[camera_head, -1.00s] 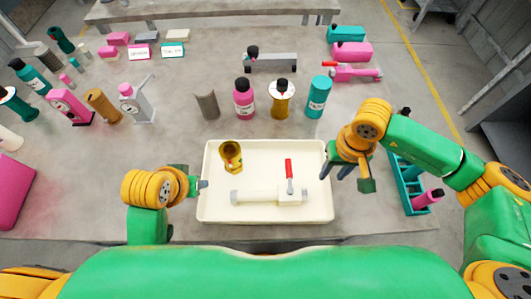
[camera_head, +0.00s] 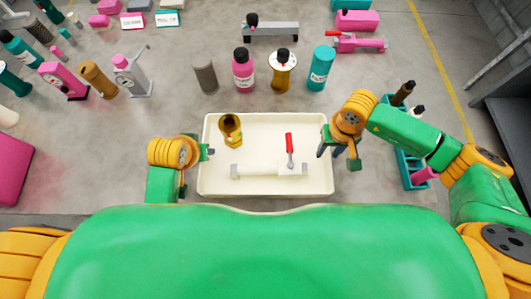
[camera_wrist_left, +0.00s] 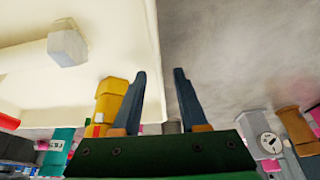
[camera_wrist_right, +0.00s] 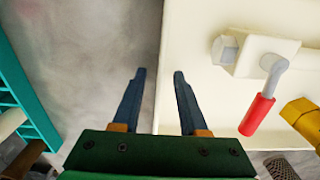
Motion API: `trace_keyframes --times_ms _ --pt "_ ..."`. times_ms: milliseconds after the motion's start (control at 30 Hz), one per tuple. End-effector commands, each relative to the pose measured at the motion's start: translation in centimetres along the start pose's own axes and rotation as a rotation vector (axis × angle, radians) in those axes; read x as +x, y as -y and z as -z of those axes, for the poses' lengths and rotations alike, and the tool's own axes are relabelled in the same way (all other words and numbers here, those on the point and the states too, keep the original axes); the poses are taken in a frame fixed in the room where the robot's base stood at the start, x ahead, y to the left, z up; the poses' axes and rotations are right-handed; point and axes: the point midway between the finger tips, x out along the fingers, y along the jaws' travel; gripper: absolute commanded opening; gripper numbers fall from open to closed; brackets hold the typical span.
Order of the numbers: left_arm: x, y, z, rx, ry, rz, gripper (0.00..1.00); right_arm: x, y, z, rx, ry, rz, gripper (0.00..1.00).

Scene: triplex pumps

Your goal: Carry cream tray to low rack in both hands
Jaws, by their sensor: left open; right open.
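The cream tray (camera_head: 265,187) lies on the grey table in front of me. It holds a cream pipe valve (camera_head: 262,171) with a red lever (camera_head: 289,144) and a brass-yellow fitting (camera_head: 231,128). My left gripper (camera_head: 207,152) is open at the tray's left rim; in the left wrist view its fingers (camera_wrist_left: 160,95) appear on either side of the rim. My right gripper (camera_head: 325,146) is open at the right rim; in the right wrist view its fingers (camera_wrist_right: 157,95) also appear on either side. I cannot tell whether the fingers touch the tray. I cannot identify the low rack with certainty.
A teal crate (camera_head: 409,172) with bottles stands right of my right gripper. A grey tube (camera_head: 205,75) and pink (camera_head: 244,70), amber (camera_head: 283,72) and teal (camera_head: 320,70) bottles stand behind the tray. A dark grey shelf-like structure (camera_head: 505,120) stands at the far right.

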Motion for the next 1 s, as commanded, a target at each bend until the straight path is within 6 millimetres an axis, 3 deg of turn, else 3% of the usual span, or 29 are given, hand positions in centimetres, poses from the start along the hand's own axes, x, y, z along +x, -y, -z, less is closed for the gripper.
trace_keyframes --times_ms 300,433,467,1000 --pt "0.23 0.0 0.03 0.0 -0.001 0.0 0.4 0.23 -0.01 0.01 0.0 -0.001 0.0 0.4" --pt "0.22 0.0 0.03 0.0 -0.001 0.0 0.05 0.22 -0.01 0.01 0.0 -0.001 0.0 0.05" --pt "0.22 0.0 0.03 0.0 -0.001 0.0 0.0 0.22 -0.01 0.01 0.0 -0.001 0.0 0.0" --pt "0.19 0.0 0.03 0.0 -0.001 0.0 0.0 0.18 0.0 0.02 0.0 -0.001 0.0 0.0"
